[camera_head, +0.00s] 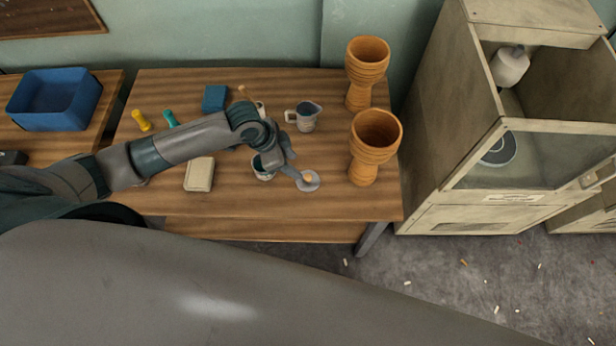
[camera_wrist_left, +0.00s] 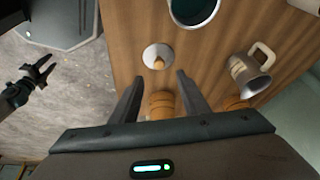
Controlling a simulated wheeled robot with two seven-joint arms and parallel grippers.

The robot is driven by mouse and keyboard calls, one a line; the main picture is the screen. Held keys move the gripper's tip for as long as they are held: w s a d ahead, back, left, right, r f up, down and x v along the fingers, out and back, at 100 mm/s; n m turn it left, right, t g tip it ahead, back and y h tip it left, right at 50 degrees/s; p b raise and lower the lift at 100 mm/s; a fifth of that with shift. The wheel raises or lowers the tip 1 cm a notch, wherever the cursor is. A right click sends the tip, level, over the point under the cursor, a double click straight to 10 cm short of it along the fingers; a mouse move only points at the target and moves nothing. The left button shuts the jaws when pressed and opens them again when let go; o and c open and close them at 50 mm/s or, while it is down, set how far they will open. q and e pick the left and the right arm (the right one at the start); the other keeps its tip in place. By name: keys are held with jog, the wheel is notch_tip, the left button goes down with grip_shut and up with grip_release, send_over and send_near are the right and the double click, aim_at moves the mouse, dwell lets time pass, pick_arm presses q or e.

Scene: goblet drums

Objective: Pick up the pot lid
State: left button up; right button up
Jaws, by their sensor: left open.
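The pot lid (camera_head: 312,186) is a small grey disc with a wooden knob, lying flat near the front right of the wooden table. In the left wrist view the lid (camera_wrist_left: 149,52) lies just beyond the gap between the fingertips. My left gripper (camera_wrist_left: 154,80) is open and empty. In the head view my left gripper (camera_head: 296,176) is right at the lid and partly covers it. A pot with a teal inside (camera_head: 262,174) stands just left of the lid and shows in the wrist view (camera_wrist_left: 193,10). My right gripper (camera_wrist_left: 42,72) is open, over the floor.
Two orange goblet drums (camera_head: 366,160) (camera_head: 365,75) stand right of the lid. A metal jug (camera_head: 304,117) stands behind it. A pale block (camera_head: 199,174) and a blue block (camera_head: 214,98) lie to the left. A cabinet (camera_head: 470,130) stands right of the table.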

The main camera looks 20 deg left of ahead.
aim_at(307, 177)
pick_arm(q)
jog(key=shift+p+x, duration=0.35)
jog(key=shift+x, duration=1.75)
jog(key=shift+d+f+p, duration=0.15)
jog(key=shift+f+p, duration=0.2)
jog(key=p+x, duration=0.1)
jog(key=x, duration=0.2)
jog(key=shift+w+d+f, duration=0.1)
jog(key=shift+d+f, duration=0.05)
jog(key=shift+f, duration=0.1)
jog(key=shift+w+d+f, duration=0.1)
jog(key=shift+f, duration=0.3)
grip_shut()
